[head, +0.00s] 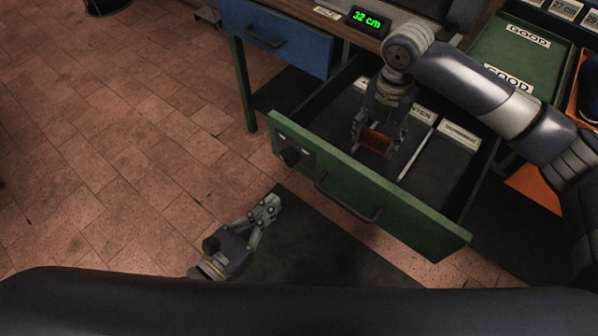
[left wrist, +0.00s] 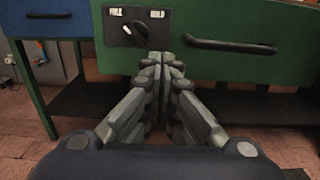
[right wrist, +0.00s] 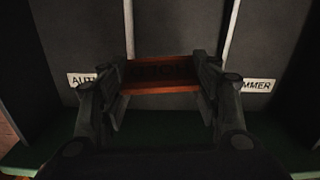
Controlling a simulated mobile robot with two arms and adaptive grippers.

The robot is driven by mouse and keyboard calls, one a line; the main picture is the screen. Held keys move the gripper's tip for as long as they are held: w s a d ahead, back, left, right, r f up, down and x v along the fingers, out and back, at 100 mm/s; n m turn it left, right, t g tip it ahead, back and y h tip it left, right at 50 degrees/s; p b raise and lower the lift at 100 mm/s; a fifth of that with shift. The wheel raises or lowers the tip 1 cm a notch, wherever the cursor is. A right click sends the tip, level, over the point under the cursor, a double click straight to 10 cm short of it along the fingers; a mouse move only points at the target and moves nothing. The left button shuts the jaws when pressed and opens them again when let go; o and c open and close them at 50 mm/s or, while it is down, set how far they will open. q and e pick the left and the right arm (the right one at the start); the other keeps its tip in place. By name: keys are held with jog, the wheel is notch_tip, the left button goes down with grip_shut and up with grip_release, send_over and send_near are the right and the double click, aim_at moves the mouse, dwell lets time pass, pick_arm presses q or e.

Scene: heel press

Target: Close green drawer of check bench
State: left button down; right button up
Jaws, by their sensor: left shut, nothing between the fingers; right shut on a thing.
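The green drawer (head: 365,188) of the check bench is pulled out, with its dark interior showing in the head view. Its front has a black handle (head: 347,198) and a dark knob on a plate (head: 290,155). My right gripper (head: 376,146) is inside the drawer, shut on an orange-brown block (right wrist: 162,75). My left gripper (head: 270,203) is shut and empty, low in front of the drawer. In the left wrist view its fingertips (left wrist: 162,62) lie just below the drawer front, between the knob (left wrist: 135,33) and the handle (left wrist: 230,46); whether they touch it I cannot tell.
The drawer holds labelled compartments with thin white dividers (head: 417,150). A blue drawer (head: 278,37) sits shut to the left, below a display reading 32 cm (head: 366,19). A green GOOD tray (head: 520,55) stands at right. Open brick floor (head: 120,130) lies at left.

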aim_at(308, 167)
pick_arm(q)
jog(key=p+x, duration=0.2)
jog(key=x, duration=0.8)
jog(key=shift+w+d, duration=0.1)
jog(key=shift+w, duration=0.05)
pick_arm(e)
notch_tip(308, 167, up, 2)
jog(key=shift+r, duration=0.2)
